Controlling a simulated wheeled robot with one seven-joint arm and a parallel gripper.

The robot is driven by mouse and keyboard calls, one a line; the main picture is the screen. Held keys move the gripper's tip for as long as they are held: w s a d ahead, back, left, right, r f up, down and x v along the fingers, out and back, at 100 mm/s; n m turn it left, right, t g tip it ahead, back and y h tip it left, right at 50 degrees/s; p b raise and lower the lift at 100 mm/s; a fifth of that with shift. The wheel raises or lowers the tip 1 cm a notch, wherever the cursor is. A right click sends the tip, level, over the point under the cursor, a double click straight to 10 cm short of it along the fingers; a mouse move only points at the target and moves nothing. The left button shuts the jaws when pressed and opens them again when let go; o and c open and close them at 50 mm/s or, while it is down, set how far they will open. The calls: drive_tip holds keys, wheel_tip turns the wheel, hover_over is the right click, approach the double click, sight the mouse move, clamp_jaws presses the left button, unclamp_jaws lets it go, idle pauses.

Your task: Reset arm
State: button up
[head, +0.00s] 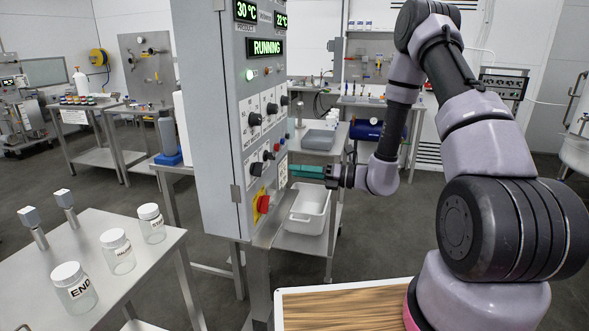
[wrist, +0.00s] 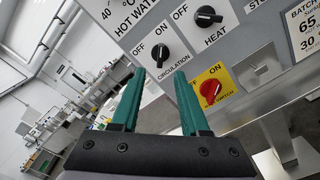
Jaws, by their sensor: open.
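My gripper (head: 307,171) reaches left from my arm toward the front face of the grey control panel (head: 212,120). Its green fingers also show in the wrist view (wrist: 160,95), apart and with nothing between them. In the wrist view the tilted panel lies ahead, with the black circulation knob (wrist: 160,54), the black heat knob (wrist: 207,16) and the red knob on a yellow plate (wrist: 210,90). The red knob also shows in the head view (head: 263,203). The panel display reads RUNNING (head: 266,47). No contact between fingers and knobs is visible.
A steel table (head: 130,240) at left bears three lidded jars, one marked END (head: 75,287). A white bin (head: 308,210) sits on a shelf behind the panel. A wooden-topped surface (head: 345,308) is at the front. Open floor (head: 420,225) lies behind my arm.

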drive_tip(key=s+d+r+n+g+h, duration=0.2)
drive_tip(key=s+r+n+g+h, duration=0.4)
drive_tip(key=s+r+n, duration=0.9)
drive_tip(key=s+d+r+n+t+h, duration=0.3)
drive_tip(key=s+d+r+n+h, duration=0.1)
drive_tip(key=d+r+n, duration=0.2)
drive_tip(key=s+d+r+n+t+h, duration=0.4)
drive_tip(key=d+r+n+h, duration=0.1)
drive_tip(key=d+r, duration=0.2)
drive_tip(key=shift+s+d+n, duration=0.25)
drive_tip(key=shift+d+n, duration=0.15)
drive_tip(key=shift+d, duration=0.15)
